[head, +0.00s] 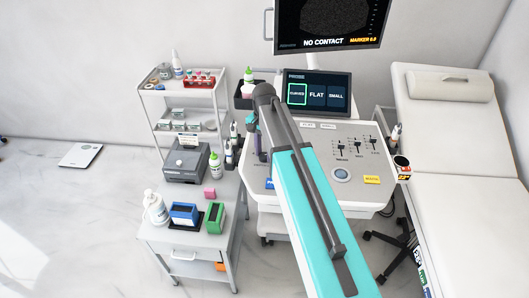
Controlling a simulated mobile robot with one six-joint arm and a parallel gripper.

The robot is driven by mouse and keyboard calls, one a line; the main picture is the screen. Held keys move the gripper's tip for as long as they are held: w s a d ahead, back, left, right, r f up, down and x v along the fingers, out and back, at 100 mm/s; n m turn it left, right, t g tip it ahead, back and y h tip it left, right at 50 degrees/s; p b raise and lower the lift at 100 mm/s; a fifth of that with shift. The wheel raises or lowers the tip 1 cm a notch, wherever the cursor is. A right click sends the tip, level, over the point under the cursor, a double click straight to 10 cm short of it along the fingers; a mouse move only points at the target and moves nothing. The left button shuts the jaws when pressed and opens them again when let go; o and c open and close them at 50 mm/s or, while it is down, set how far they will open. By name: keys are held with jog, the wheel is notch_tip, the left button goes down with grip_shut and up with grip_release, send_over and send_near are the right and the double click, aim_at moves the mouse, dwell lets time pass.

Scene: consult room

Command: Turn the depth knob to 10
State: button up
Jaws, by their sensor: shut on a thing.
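The grey ultrasound console (378,190) stands in the middle, its panel facing up. My teal arm reaches over it and hides much of the panel's left half. My gripper (262,157) points down at the panel's left part, small and dark beside my arm. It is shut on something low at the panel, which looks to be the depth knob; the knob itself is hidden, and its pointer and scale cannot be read. The upper monitor (330,20) reads "NO CONTACT" and "MARKER 6.0".
Sliders (358,146) and a round pale control (342,174) sit on the panel's right. A cart (165,245) with bottles and boxes stands close on the left, a shelf trolley (150,115) behind it. An examination couch (455,150) stands on the right.

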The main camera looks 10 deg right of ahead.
aim_at(264, 155)
jog(key=o, duration=1)
jog(key=shift+o, duration=0.2)
jog(key=shift+r, duration=0.1)
notch_tip(264, 155, up, 14)
jog(key=b, duration=0.3)
jog(key=shift+f, duration=0.2)
